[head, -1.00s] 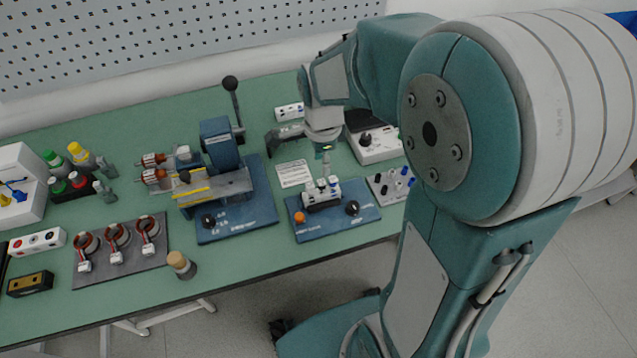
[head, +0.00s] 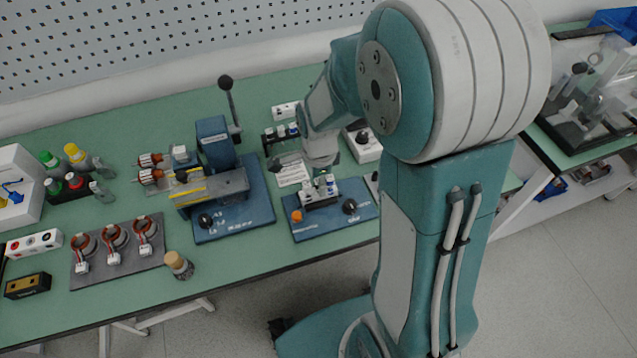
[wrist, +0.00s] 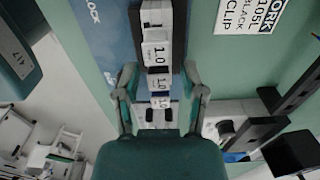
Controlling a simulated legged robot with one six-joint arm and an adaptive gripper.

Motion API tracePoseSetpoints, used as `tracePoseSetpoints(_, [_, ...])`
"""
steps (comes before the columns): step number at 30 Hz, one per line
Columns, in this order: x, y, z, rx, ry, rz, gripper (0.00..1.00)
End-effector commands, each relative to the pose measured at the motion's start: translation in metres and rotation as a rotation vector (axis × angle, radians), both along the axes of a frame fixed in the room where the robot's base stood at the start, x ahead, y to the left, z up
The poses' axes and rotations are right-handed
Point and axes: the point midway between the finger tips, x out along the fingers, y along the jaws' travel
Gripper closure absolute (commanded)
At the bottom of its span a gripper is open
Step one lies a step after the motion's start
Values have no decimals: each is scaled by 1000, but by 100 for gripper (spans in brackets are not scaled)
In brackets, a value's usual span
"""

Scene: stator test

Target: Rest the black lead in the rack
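In the wrist view my gripper (wrist: 160,78) has its two fingers apart, with white blocks marked 1.0 (wrist: 157,54) showing between them. I cannot tell whether the fingers touch these blocks. In the head view my gripper is mostly hidden by my arm, above the back of the blue test base (head: 335,220). A small dark rack (head: 281,134) with pale and blue pieces stands behind it, beside my wrist. Dark bars, possibly the rack, show at the right of the wrist view (wrist: 262,130). I cannot make out the black lead in either view.
A blue press (head: 215,150) with an upright lever stands left of the test base. A printed card (head: 292,172) lies behind the base. A white box with a black knob (head: 364,145) is to the right. The front left holds a coil mat (head: 118,262) and a brush (head: 179,265).

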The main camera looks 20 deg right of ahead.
Motion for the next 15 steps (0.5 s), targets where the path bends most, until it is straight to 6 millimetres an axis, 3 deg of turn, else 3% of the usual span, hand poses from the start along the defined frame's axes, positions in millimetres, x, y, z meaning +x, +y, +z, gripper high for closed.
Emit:
tracePoseSetpoints(1, [0,0,0,0,0,0,72])
tracePoseSetpoints(3, [0,0,0,0,0,0,100])
tracePoseSetpoints(15, [0,0,5,0,0,0,100])
